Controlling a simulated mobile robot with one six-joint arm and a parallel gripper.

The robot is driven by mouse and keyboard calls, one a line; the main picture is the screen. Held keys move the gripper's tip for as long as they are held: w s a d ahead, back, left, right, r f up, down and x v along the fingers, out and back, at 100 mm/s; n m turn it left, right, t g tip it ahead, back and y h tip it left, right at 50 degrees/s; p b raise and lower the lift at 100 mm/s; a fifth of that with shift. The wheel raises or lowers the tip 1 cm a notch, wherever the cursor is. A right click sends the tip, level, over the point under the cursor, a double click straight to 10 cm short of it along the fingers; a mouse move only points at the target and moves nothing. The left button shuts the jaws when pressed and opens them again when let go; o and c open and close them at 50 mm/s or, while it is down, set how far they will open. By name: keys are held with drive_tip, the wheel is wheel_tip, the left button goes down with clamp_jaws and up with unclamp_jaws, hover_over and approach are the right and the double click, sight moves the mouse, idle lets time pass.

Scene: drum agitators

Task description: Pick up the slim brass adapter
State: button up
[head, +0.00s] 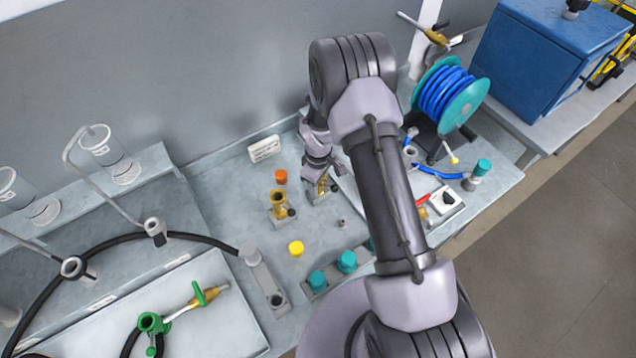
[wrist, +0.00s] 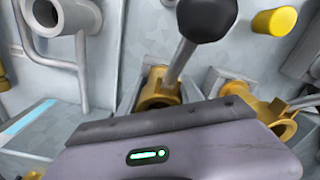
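Two brass fittings stand close together on the grey bench. One (head: 279,203) is upright below an orange cap in the head view. The other (head: 322,184) is at the end of my arm, partly covered by it. The wrist view shows a brass fitting (wrist: 158,90) with a lever and black ball knob, and a second brass fitting (wrist: 280,126) at right. I cannot tell which is the slim adapter. My gripper (head: 317,190) points down beside the second head-view fitting.
An orange cap (head: 280,176), a yellow cap (head: 295,248) and teal caps (head: 346,261) stand nearby. A white label block (head: 264,149) is behind. A blue hose reel (head: 448,96) is at right, a tray with a green-handled valve (head: 199,293) at left.

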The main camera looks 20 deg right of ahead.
clamp_jaws()
drive_tip(key=shift+r, duration=0.1)
wheel_tip(320, 180, up, 10)
drive_tip(key=shift+f+p, duration=0.1)
drive_tip(key=shift+p, duration=0.4)
